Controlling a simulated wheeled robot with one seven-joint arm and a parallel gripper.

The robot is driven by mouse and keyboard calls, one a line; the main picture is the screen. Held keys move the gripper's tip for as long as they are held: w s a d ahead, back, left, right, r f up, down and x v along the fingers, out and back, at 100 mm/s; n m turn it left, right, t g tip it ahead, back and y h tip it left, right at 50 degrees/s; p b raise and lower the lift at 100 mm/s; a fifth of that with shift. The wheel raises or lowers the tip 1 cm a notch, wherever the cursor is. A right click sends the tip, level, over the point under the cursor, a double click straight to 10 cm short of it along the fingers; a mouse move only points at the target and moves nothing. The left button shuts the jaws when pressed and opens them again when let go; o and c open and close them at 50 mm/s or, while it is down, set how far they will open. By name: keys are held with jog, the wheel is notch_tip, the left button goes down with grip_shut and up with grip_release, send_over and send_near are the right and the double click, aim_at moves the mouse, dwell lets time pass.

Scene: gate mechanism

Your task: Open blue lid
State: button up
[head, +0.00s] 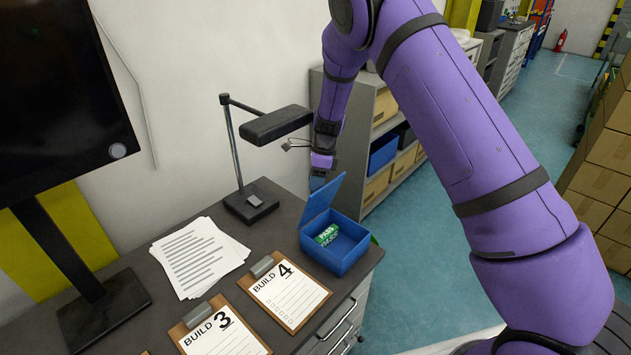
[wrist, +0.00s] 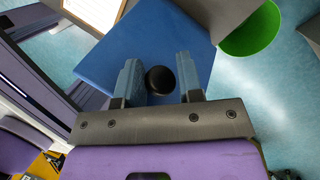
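The blue box (head: 345,257) stands at the right end of the dark desk. Its blue lid (head: 322,199) is raised steeply, so the inside shows. A green item (head: 327,235) marked PASS lies in the box. My gripper (head: 321,177) is at the raised lid, partly hidden behind its upper edge. In the wrist view the blue lid (wrist: 145,40) fills the space before my gripper (wrist: 158,78).
A black lamp (head: 275,124) stands left of the box, its head close to my gripper. Papers (head: 200,257) and clipboards (head: 287,292) lie on the desk. A green bowl-like thing (wrist: 250,30) is beside the lid. Shelves with bins (head: 383,150) stand behind.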

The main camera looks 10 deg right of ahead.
jog(key=o, duration=0.4)
jog(key=shift+w+d+f, duration=0.25)
jog(key=shift+d+f, duration=0.05)
jog(key=shift+d, duration=0.4)
jog(key=shift+r, duration=0.15)
jog(key=shift+w+r, duration=0.15)
jog(key=shift+r, duration=0.1)
jog(key=w+d, duration=0.2)
jog(key=d, duration=0.1)
jog(key=w+d+r, duration=0.1)
jog(key=w+d, duration=0.1)
jog(key=d, duration=0.1)
jog(key=w+d+r, duration=0.1)
jog(key=w+d, duration=0.1)
jog(key=d, duration=0.2)
jog(key=shift+w+d+r, duration=0.1)
jog(key=shift+w, duration=0.2)
jog(key=shift+r, duration=0.1)
